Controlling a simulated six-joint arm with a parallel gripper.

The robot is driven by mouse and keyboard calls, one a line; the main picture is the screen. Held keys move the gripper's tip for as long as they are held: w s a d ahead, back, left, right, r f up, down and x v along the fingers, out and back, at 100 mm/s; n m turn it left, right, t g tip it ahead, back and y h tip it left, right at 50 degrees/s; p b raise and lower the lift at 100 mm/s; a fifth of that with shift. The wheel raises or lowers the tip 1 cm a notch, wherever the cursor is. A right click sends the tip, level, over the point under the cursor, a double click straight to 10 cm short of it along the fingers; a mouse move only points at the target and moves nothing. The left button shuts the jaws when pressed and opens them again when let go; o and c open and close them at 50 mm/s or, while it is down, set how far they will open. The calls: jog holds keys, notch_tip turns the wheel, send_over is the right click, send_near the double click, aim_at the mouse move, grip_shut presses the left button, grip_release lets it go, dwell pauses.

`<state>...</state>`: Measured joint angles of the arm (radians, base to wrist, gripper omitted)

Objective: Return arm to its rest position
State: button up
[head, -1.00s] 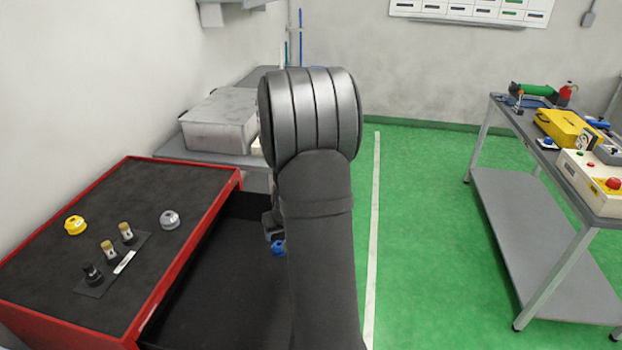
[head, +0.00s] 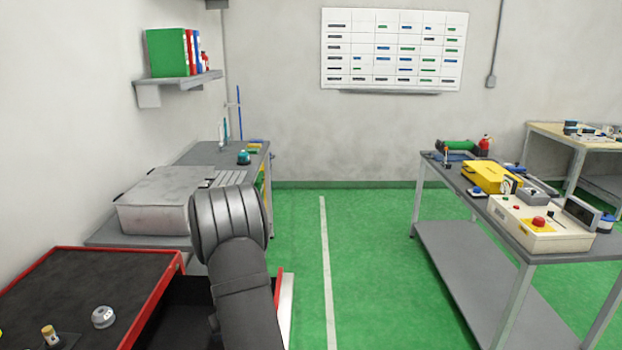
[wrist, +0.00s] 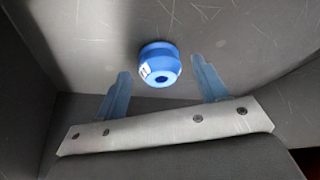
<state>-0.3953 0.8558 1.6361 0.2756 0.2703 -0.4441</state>
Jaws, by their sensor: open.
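My arm rises from the bottom of the head view, and my gripper is hidden behind it there. In the wrist view my gripper (wrist: 160,68) shows two bluish fingers spread apart, with nothing clamped between them. A blue round piece (wrist: 160,64) with a dark hole and a small white label lies on a scratched grey surface, between and beyond the fingertips. Whether the fingers touch that surface cannot be told. The blue piece is not visible in the head view now.
A red-edged cabinet top (head: 75,290) at lower left bears a grey knob (head: 103,317) and a brown-capped piece (head: 49,337). An open dark drawer (head: 187,305) lies beside it. A grey case (head: 155,203) stands behind. A workbench (head: 450,210) stands right; green floor between is clear.

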jog(key=shift+r, duration=0.5)
notch_tip(320, 180, down, 2)
jog(key=shift+s+f, duration=0.1)
jog(key=v, duration=1.2)
jog(key=x, duration=1.2)
notch_tip(320, 180, up, 34)
jog(key=w+a+r, duration=0.2)
jog(key=a, duration=1.4)
jog(key=shift+w+n, duration=0.25)
jog(key=shift+n, duration=0.15)
jog(key=shift+a, duration=0.1)
